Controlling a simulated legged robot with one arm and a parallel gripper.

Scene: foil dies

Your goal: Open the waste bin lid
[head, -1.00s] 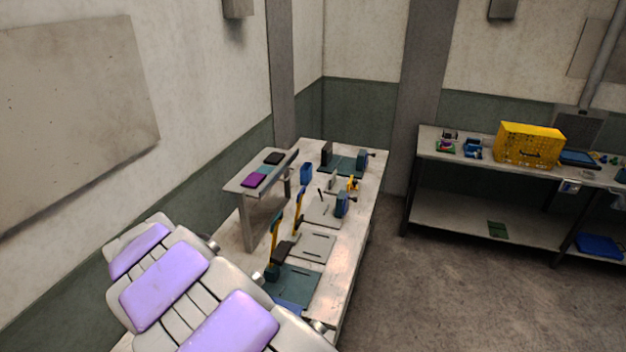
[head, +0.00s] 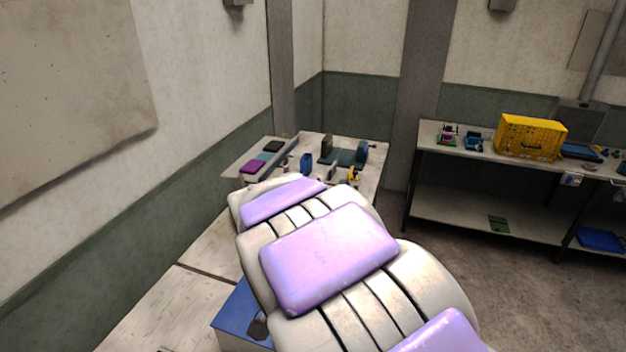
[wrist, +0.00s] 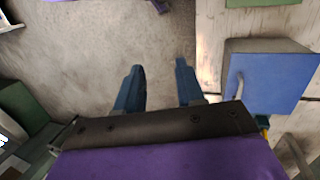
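A box with a blue lid (head: 238,308) and a pale body stands on the bench at bottom centre-left in the head view, partly hidden by my arm. It looks like the waste bin, and its lid appears shut. The gripper is hidden in the head view.
The wooden bench (head: 180,305) runs along the left wall. A raised shelf (head: 245,158) and tools stand at its far end. A black-framed table (head: 470,215) with a yellow crate (head: 530,138) stands at the right. The floor (head: 470,270) between them is clear.

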